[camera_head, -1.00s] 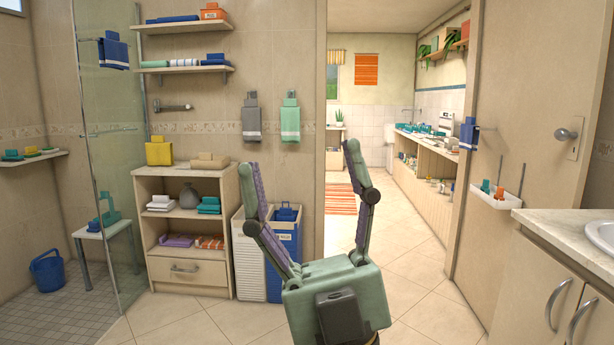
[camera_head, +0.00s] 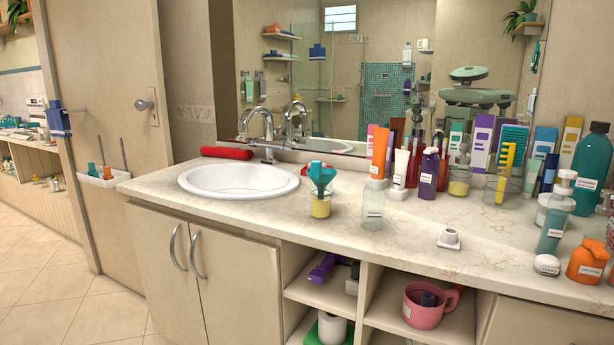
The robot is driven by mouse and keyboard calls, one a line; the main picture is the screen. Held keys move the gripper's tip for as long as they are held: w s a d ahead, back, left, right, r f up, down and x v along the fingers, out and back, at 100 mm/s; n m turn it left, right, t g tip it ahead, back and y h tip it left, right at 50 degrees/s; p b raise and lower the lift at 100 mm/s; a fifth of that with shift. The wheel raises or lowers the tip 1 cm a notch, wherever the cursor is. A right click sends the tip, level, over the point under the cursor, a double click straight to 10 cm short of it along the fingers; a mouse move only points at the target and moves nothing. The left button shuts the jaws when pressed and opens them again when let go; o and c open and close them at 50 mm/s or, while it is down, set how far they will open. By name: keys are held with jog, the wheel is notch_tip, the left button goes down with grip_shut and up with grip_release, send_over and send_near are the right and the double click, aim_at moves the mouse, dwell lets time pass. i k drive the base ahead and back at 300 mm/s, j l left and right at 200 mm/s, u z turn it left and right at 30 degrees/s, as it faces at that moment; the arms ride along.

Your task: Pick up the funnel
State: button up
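A teal funnel (camera_head: 321,177) sits on top of a small clear jar (camera_head: 320,206) with yellow contents. The jar stands on the marble countertop (camera_head: 270,220), just right of the white sink basin (camera_head: 238,180). The funnel's wide mouth is up, and its lower end is at the jar's top. How deep its spout goes in is hard to tell. My gripper is not in view now.
A red roll (camera_head: 227,153) lies behind the sink. Several bottles crowd the right and back, including an orange one (camera_head: 587,261). The counter in front of the funnel is clear.

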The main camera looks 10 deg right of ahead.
aim_at(320, 175)
jog(key=u, duration=0.45)
jog(key=i+l+u, duration=0.45)
jog(key=l, duration=0.2)
jog(key=l+u, duration=0.25)
jog(key=l, duration=0.1)
